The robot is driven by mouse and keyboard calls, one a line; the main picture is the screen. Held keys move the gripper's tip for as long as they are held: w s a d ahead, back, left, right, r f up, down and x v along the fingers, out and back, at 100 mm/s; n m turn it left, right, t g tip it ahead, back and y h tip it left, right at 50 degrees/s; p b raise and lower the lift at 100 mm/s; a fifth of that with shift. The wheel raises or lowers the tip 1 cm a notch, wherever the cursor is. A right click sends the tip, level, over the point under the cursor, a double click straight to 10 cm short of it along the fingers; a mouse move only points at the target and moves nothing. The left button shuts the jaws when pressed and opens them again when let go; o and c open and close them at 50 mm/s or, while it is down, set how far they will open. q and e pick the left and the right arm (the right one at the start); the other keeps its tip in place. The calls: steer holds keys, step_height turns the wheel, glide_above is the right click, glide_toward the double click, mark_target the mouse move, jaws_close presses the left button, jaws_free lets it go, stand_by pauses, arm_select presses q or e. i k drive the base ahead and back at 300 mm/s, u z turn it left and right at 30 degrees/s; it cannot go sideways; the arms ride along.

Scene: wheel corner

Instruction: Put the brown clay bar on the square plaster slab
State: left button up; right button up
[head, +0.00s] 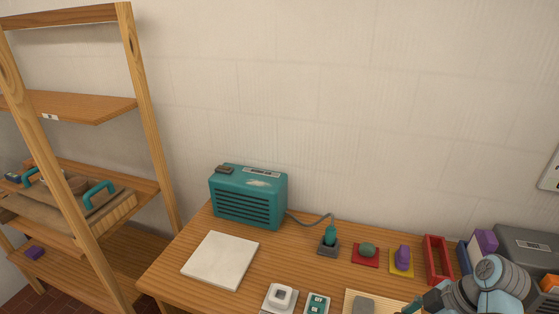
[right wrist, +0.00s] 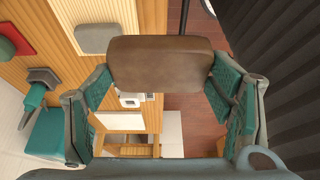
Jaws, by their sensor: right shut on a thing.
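The square plaster slab (head: 220,260) is a flat, pale plate lying bare on the wooden table, in front of the teal box in the head view. The brown clay bar (right wrist: 160,64) is a smooth, rounded block in the right wrist view. My right gripper (right wrist: 162,86) is shut on it, with a teal finger pad at each end of the bar. In the head view my right arm (head: 490,283) is at the bottom right, well to the right of the slab. The bar cannot be made out there. My left gripper is in neither view.
A teal box (head: 247,197) with a cable stands behind the slab. Small items line the table: a teal plug-like item (head: 329,239), a red mat (head: 377,261), a yellow mat (head: 402,271), a red tray (head: 430,256) and a white gadget (head: 281,294). A wooden shelf (head: 145,110) stands left.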

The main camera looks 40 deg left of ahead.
mark_target(229, 260)
steer(key=z, duration=0.05)
steer(key=k, duration=0.75)
steer(key=u, duration=1.05)
steer(key=i, duration=0.9)
steer(key=u, duration=0.75)
steer(key=i, duration=0.5)
steer(key=z, duration=0.05)
